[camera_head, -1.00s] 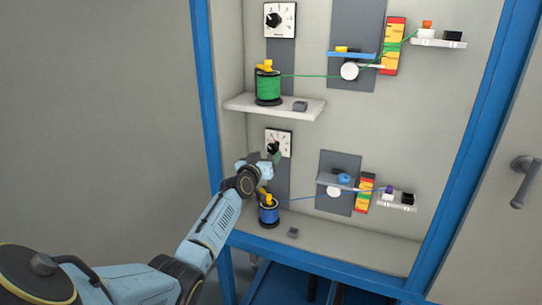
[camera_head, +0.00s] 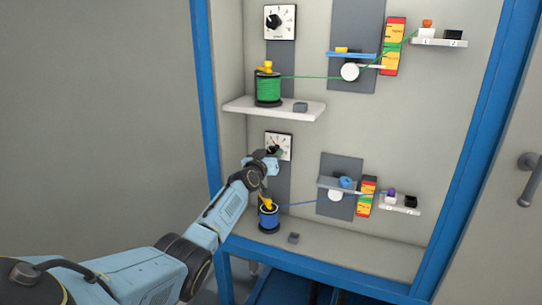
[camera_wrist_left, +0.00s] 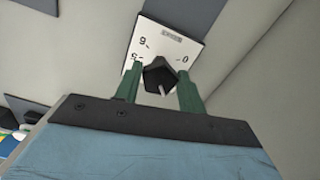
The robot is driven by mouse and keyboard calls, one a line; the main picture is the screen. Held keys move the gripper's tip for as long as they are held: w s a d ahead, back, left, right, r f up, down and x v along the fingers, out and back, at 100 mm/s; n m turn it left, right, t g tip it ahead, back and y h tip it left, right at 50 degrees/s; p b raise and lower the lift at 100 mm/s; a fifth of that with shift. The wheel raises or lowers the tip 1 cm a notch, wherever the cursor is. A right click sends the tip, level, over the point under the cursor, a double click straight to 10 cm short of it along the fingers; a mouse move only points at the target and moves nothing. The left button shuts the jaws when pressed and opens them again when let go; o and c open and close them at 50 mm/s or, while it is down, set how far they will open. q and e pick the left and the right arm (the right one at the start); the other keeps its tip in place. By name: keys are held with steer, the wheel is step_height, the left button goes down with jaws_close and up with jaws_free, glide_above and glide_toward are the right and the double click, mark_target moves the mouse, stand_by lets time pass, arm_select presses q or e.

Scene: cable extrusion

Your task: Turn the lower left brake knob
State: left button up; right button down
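The lower left brake knob (camera_head: 274,149) is a dark knob on a white dial plate (camera_head: 286,141) above the blue spool. In the left wrist view the knob (camera_wrist_left: 158,78) is black with a white pointer mark, and figures show on the plate (camera_wrist_left: 178,41) behind it. My left gripper (camera_head: 272,154) is at the knob. In the left wrist view its two green fingers (camera_wrist_left: 160,85) stand on either side of the knob, very close to it. I cannot tell whether they press on it. My right gripper is not in view.
The blue spool (camera_head: 268,217) with a yellow top stands just below my left gripper. Above are a white shelf (camera_head: 250,106) with the green spool (camera_head: 268,90) and an upper dial (camera_head: 280,22).

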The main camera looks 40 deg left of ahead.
arm_select(q)
steer(key=shift+c, duration=1.3)
steer(key=shift+n, duration=0.3)
steer(key=shift+d+n+b, duration=0.1)
steer(key=shift+n+b, duration=0.25)
steer(key=shift+n, duration=3.15)
steer(key=o, duration=0.9)
